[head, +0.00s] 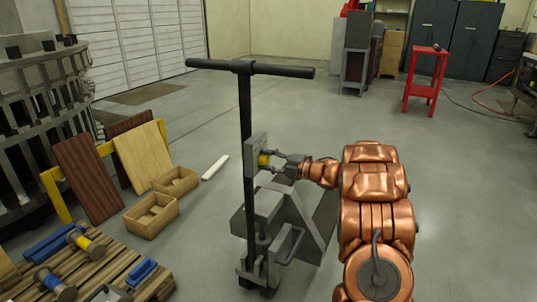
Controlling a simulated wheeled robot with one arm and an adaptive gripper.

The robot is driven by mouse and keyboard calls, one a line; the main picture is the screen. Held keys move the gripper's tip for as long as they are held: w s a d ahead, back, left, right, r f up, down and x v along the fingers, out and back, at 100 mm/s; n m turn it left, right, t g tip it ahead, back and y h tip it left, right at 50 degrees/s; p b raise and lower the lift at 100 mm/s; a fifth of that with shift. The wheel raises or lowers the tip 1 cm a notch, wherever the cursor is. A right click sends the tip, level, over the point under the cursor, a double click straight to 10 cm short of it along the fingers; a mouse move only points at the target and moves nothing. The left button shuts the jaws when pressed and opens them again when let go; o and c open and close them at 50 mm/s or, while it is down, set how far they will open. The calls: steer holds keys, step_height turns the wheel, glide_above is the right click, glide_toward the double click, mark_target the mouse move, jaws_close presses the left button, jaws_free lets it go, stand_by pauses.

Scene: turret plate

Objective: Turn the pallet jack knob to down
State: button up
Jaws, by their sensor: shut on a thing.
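The pallet jack (248,125) stands upright in the middle of the head view, with a dark T-shaped handle and a grey metal body low down. A grey plate (252,148) is fixed to its post, and a yellow knob (263,160) sits on the plate's right side. My gripper (272,161) reaches in from the right at the end of my copper arm and is shut on the yellow knob. The fingers cover part of the knob, and any position marks on the plate are too small to read.
A red stool (425,78) is at the far right. The floor right of my arm is clear.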

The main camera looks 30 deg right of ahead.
steer(key=m+p, duration=0.1)
steer(key=m, duration=0.1)
steer(key=m+p, duration=0.1)
steer(key=p, duration=0.1)
steer(key=m+p, duration=0.2)
steer(key=shift+r+m, duration=0.25)
steer(key=shift+m, duration=0.05)
steer(key=m+p, duration=0.3)
steer(key=shift+f+m+p, duration=0.1)
steer(key=shift+m+p, duration=0.2)
steer(key=shift+p, duration=0.1)
steer(key=shift+m+p, duration=0.5)
steer(key=shift+m, duration=0.1)
steer(key=shift+f+m, duration=0.15)
steer(key=shift+m, duration=0.15)
steer(key=o, duration=1.1)
steer(key=shift+o, duration=0.2)
steer(key=v, duration=1.2)
steer(key=shift+d, duration=0.15)
